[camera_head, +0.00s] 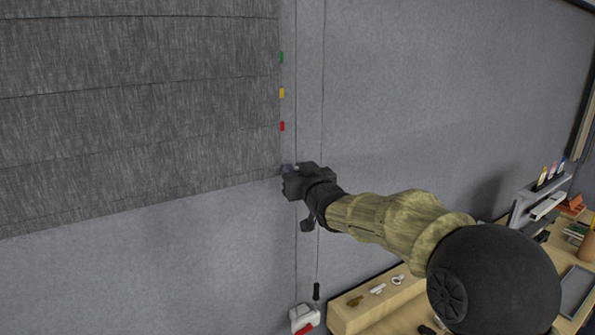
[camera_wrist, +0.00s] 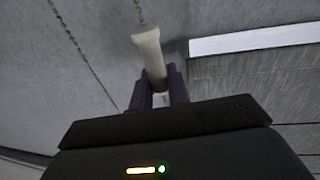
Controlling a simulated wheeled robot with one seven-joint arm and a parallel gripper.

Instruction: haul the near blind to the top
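A dark grey pleated blind (camera_head: 140,110) hangs at the left of the head view, its lower edge just left of my gripper. In the wrist view its fabric (camera_wrist: 260,75) shows at right beside a white strip (camera_wrist: 255,38). My gripper (camera_head: 291,181) is at the wall by the blind's lower right corner. In the wrist view a pale pull handle (camera_wrist: 150,52) stands between the fingers (camera_wrist: 160,92), which appear closed around its lower part. A beaded cord (camera_wrist: 140,10) meets its far end. The fingertips are partly hidden in the head view.
Green, yellow (camera_head: 281,93) and red (camera_head: 282,126) markers line the wall beside the blind. Another cord (camera_head: 323,80) runs down near a black weight (camera_head: 316,291). A white and red box (camera_head: 303,318) and a wooden shelf (camera_head: 350,317) with small items are below.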

